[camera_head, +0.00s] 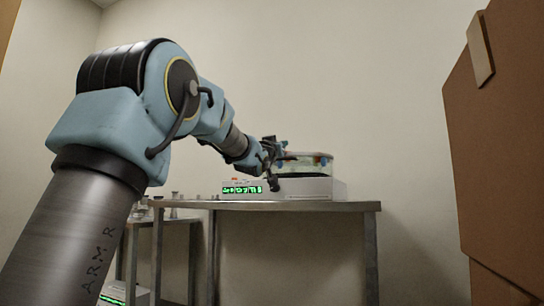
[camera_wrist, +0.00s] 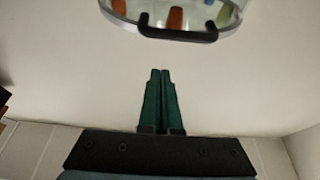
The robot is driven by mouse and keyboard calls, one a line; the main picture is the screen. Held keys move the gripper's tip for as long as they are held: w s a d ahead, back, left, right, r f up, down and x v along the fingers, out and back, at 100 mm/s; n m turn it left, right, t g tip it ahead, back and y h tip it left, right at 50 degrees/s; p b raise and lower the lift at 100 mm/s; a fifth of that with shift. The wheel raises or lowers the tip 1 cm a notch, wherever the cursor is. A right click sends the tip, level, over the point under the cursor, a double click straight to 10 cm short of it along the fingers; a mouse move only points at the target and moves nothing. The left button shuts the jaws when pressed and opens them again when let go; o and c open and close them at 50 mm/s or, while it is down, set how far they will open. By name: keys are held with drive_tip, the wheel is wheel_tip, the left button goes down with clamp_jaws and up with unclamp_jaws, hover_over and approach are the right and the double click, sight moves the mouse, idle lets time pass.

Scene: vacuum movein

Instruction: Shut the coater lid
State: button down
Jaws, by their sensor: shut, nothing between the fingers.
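The coater (camera_head: 315,188) is a low white box with a green lit display, standing on a metal table. Its clear lid (camera_head: 308,163) shows above the box with coloured bits seen in or through it; how far it is tilted I cannot tell. In the wrist view the clear lid (camera_wrist: 190,14) shows at the top edge, with a dark handle (camera_wrist: 178,35) along its near rim. My gripper (camera_wrist: 160,72) is shut and empty, its green fingers together, apart from and below the handle in that view. In the head view my gripper (camera_head: 273,184) is in front of the coater, partly hiding it.
The metal table (camera_head: 300,206) has a free strip at its right end. A lower side table (camera_head: 170,220) with small items stands to the left, with another green-lit device (camera_head: 112,296) below. A large brown panel or box (camera_head: 505,150) stands at the right.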

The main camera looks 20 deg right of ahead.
drive_tip(key=s+a+f+p, duration=0.1)
drive_tip(key=s+a+f, duration=0.3)
drive_tip(key=f, duration=0.3)
drive_tip(key=shift+s+a+f, duration=0.2)
drive_tip(key=shift+s+a, duration=0.05)
drive_tip(key=shift+s, duration=0.1)
